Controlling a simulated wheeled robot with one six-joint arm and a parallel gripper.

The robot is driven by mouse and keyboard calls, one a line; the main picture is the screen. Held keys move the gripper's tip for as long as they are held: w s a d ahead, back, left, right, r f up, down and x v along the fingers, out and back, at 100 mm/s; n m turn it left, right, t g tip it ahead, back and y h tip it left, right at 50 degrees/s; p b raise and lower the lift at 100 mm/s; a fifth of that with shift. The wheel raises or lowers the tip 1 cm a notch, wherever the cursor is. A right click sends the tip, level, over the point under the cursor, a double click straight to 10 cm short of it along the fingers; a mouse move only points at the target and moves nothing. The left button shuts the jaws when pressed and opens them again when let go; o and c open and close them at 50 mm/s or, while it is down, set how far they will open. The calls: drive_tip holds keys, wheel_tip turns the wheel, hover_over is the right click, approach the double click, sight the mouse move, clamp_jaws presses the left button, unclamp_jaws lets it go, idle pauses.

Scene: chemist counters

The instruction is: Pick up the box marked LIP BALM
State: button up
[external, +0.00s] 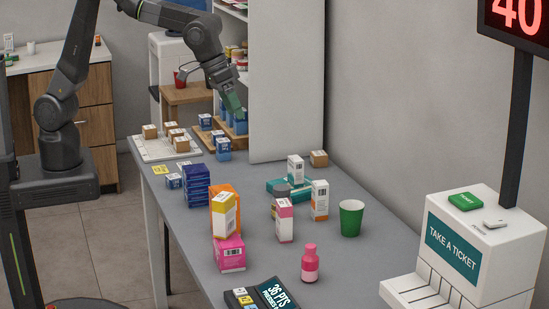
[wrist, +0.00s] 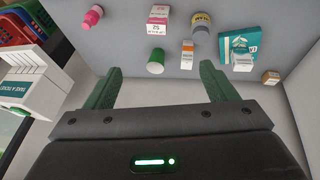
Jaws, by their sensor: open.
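Small upright boxes stand on the grey counter: a white and pink box (external: 284,222), a white and orange box (external: 319,200) and a white box (external: 295,169) by a flat teal box (external: 278,188). The wrist view shows the pink one (wrist: 158,16), the orange one (wrist: 187,52) and the white one (wrist: 242,63), small and beyond the fingers. My gripper (external: 238,110) hangs high over the counter's far end, by the blue boxes. In the wrist view its green fingers (wrist: 160,72) are wide apart with nothing between them.
A green cup (external: 351,218) and a pink bottle (external: 310,264) stand at right. Yellow and magenta boxes (external: 229,252) and a stack of blue boxes (external: 196,186) stand at left. A pale upright panel (external: 287,80) rises beside my gripper. A ticket machine (external: 470,250) is at lower right.

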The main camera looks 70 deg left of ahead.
drive_tip(key=m+y+b, duration=0.1)
drive_tip(key=y+b, duration=0.1)
drive_tip(key=b, duration=0.7)
approach(281, 203)
drive_tip(key=x, duration=0.4)
drive_tip(key=p+x, duration=0.1)
drive_tip(key=x, duration=0.2)
drive_tip(key=shift+a, duration=0.3)
drive_tip(key=shift+p+x, duration=1)
drive_tip(key=shift+x, duration=1.75)
drive_tip(key=shift+d, duration=0.2)
drive_tip(key=c, duration=1.1)
